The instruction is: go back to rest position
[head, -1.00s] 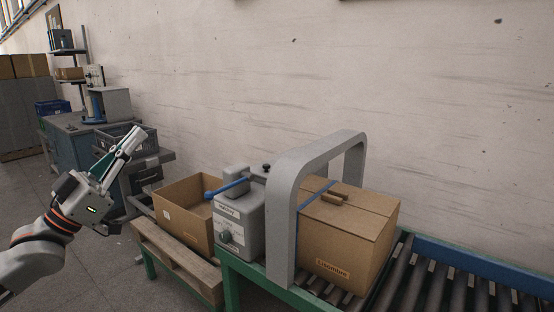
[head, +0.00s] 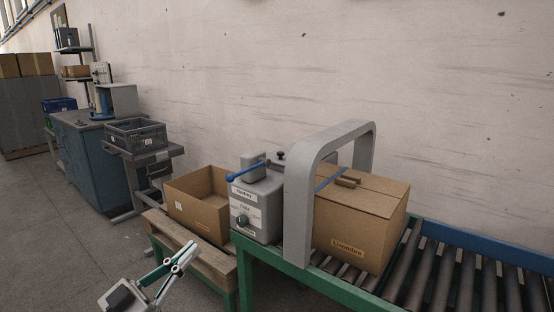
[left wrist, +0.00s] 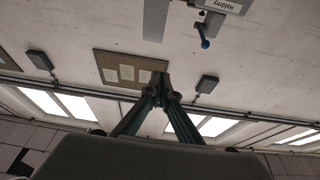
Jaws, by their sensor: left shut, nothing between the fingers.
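My left gripper (head: 187,252) is low in the head view, in front of the pallet and left of the conveyor's green frame. Its fingers are together and hold nothing. In the left wrist view the fingertips (left wrist: 161,80) meet, with the wall and a notice board behind them. The gripper looks apart from the things around it, though its exact gap to the wooden pallet (head: 190,238) is hard to judge. My right gripper is in neither view.
A grey arch machine (head: 300,195) with a blue lever (head: 245,173) stands over a closed carton (head: 350,235) on the roller conveyor (head: 440,280). An open carton (head: 200,210) sits on the pallet. A grey crate (head: 135,138) stands behind left. Floor at left is clear.

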